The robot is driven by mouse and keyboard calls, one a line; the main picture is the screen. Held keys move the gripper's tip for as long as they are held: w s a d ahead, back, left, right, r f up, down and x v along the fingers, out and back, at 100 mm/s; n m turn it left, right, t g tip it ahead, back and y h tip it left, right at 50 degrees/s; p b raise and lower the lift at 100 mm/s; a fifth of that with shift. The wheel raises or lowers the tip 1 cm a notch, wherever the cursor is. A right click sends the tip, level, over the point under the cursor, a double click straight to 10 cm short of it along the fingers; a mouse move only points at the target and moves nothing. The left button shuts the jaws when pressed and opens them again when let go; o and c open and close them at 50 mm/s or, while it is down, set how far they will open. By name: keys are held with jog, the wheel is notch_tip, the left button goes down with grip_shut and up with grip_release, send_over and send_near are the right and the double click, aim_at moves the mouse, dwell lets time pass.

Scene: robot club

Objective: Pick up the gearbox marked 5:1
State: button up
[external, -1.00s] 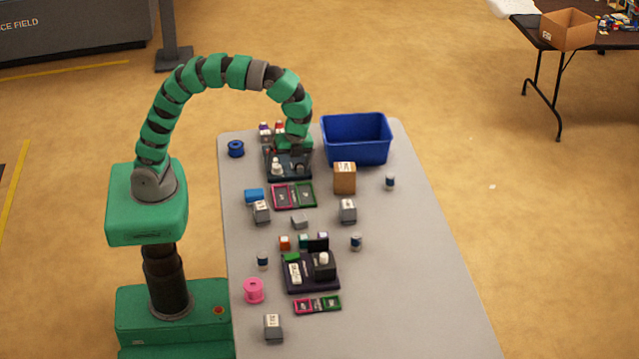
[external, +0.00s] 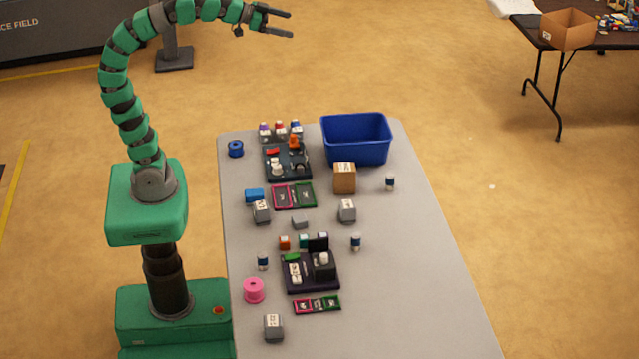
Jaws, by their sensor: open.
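Several small grey boxes with white labels on top look like the gearboxes. One (external: 261,212) stands at the left of the table, one (external: 347,210) stands near the middle, and one (external: 272,327) stands at the near left. The labels are too small to read, so I cannot tell which is marked 5:1. A small grey block (external: 299,222) lies between the first two, with no readable mark. My gripper (external: 291,25) is open and empty, raised high beyond the far end of the table, its fingers pointing right.
A blue bin (external: 356,158) stands at the far end, with a cardboard box (external: 344,178) in front. Two dark trays (external: 286,150) (external: 310,288) carry small parts. A blue spool (external: 236,149), a pink spool (external: 254,290) and small cans stand around. The table's right side (external: 420,290) is clear.

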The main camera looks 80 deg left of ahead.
jog(key=shift+n+t, duration=0.7)
jog(key=shift+t, duration=0.1)
jog(key=r, duration=0.1)
jog(key=s+a+r, duration=0.1)
jog(key=r, duration=0.1)
jog(key=s+r, duration=0.1)
jog(key=shift+s+a+r, duration=0.15)
jog(key=shift+s+a, duration=0.1)
jog(key=c, duration=0.6)
jog(key=w+a+f+m+g+b, duration=0.1)
jog(key=w+a+f+g, duration=0.1)
jog(key=f, duration=0.5)
jog(key=w+a+f+m+g+b, duration=0.1)
jog(key=a+f+b, duration=0.1)
jog(key=f, duration=0.6)
jog(key=shift+c, duration=0.2)
jog(key=m+g+h+b, duration=1.05)
jog(key=m+h, duration=0.25)
jog(key=m, duration=0.2)
send_near(260, 204)
jog(key=b+x, duration=0.2)
jog(key=x, duration=0.6)
jog(key=shift+w+f, duration=0.1)
jog(key=shift+w, duration=0.05)
jog(key=shift+d+f, duration=0.15)
jog(key=shift+d, duration=0.35)
